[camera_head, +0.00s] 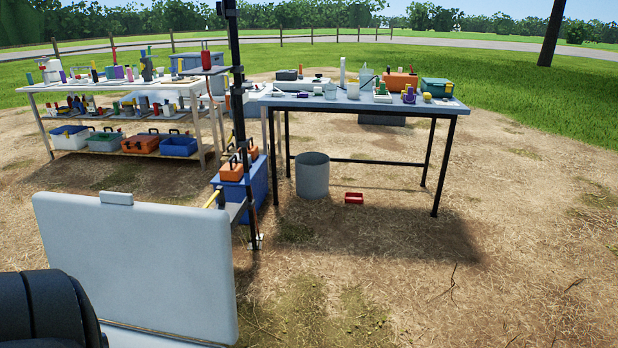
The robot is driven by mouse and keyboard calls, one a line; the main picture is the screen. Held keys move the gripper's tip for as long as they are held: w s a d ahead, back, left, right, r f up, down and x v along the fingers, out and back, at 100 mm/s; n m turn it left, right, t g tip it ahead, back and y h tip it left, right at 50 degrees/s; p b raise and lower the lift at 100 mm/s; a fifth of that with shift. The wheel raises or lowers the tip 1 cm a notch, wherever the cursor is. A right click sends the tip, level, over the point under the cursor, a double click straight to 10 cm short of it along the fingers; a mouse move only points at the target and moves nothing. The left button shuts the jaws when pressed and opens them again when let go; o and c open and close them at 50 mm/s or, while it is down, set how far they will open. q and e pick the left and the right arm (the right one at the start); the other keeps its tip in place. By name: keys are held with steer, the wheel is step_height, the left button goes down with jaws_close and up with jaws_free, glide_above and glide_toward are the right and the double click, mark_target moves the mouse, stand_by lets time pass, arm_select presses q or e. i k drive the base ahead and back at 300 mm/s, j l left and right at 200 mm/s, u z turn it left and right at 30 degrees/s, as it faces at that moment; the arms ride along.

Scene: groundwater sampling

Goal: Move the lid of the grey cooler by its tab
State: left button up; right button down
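A large pale grey panel (135,265), which looks like the cooler's lid, stands nearly upright at the lower left, with its broad face toward me. Its small tab (116,198) sticks up from the top edge, left of the middle. The cooler's body cannot be made out; the view ends just below the panel's lower edge. A black rounded part, which looks like my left arm, covers the panel's lower left corner.
A dark post (236,90) rises behind the panel. A grey-topped table (300,101) with sampling gear stands beyond, with a grey bucket (312,176) and a red tray (354,198) below. Bare ground at the right is clear.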

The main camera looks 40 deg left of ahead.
mark_target(164, 268)
steer(key=i+u, duration=0.3)
steer(key=u, duration=0.2)
steer(key=i+l+u, duration=0.1)
steer(key=i+u, duration=0.35)
steer(key=i+l+u, duration=0.2)
steer(key=u, duration=0.3)
steer(key=i+l+u, duration=0.1)
steer(key=u, duration=0.4)
steer(key=i+l+u, duration=0.2)
steer(key=u, duration=0.3)
steer(key=i+l+u, duration=0.15)
steer(key=u, duration=0.3)
steer(key=i+l+u, duration=0.15)
steer(key=u, duration=0.2)
steer(key=i+l+u, duration=0.1)
steer(key=l+u, duration=0.65)
steer(key=i+j, duration=0.05)
